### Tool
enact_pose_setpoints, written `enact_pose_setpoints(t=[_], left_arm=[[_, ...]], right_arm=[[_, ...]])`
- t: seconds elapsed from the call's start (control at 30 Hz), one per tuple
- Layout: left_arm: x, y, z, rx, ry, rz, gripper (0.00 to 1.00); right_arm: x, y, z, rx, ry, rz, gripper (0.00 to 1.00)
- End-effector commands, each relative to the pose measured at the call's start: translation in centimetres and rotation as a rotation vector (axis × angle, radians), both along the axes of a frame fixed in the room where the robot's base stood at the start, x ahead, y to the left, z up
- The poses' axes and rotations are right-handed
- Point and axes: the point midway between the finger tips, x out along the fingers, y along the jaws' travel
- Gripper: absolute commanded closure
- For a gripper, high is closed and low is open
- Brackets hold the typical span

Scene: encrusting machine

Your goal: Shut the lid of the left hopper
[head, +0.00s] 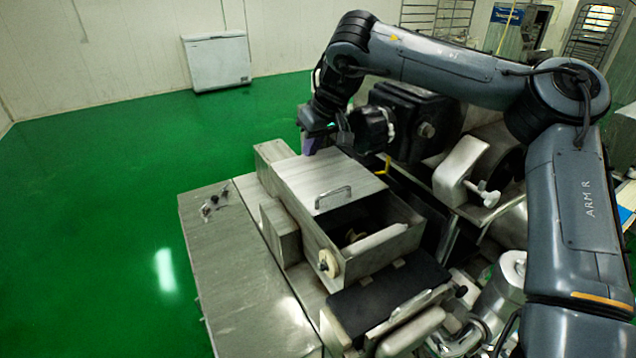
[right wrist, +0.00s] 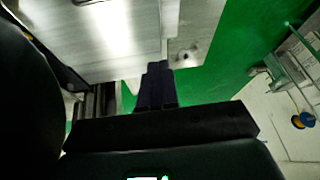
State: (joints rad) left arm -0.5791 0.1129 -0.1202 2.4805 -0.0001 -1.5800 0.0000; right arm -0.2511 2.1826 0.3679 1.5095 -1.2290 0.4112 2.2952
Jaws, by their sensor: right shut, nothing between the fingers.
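The left hopper (head: 375,257) is a metal box with its near part open, and a roller-like part shows inside. Its flat metal lid (head: 318,176) lies over the far part and has a bar handle (head: 333,195) near its front edge. My right gripper (head: 310,146) is shut and empty, pointing down at the far edge of the lid. In the right wrist view its dark fingers (right wrist: 155,86) are together beside the edge of the metal lid (right wrist: 120,40). I cannot tell whether they touch it. My left gripper is not in view.
A flat metal worktop (head: 235,270) with small fittings (head: 214,202) runs along the left. Dark machine housing (head: 415,120) and a white knobbed part (head: 470,175) stand close on the right. A white chest (head: 217,61) stands far back; the green floor (head: 100,200) is clear.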

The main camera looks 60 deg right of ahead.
Motion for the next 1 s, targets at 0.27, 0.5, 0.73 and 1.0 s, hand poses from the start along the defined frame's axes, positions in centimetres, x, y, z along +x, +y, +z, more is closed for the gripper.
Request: enact_pose_setpoints(t=[0.27, 0.5, 0.73, 1.0], left_arm=[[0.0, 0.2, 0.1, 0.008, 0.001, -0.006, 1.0], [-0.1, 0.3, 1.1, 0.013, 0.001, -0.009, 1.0], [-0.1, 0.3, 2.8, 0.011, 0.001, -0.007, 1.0], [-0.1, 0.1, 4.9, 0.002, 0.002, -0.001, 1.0]], right_arm=[[-0.8, -0.3, -1.2, -0.046, 0.095, -0.106, 1.0], [-0.2, -0.7, -3.6, -0.047, 0.102, -0.112, 1.0], [1.1, -1.4, -7.6, -0.047, 0.105, -0.111, 1.0], [0.9, -1.3, -10.3, -0.045, 0.097, -0.109, 1.0]])
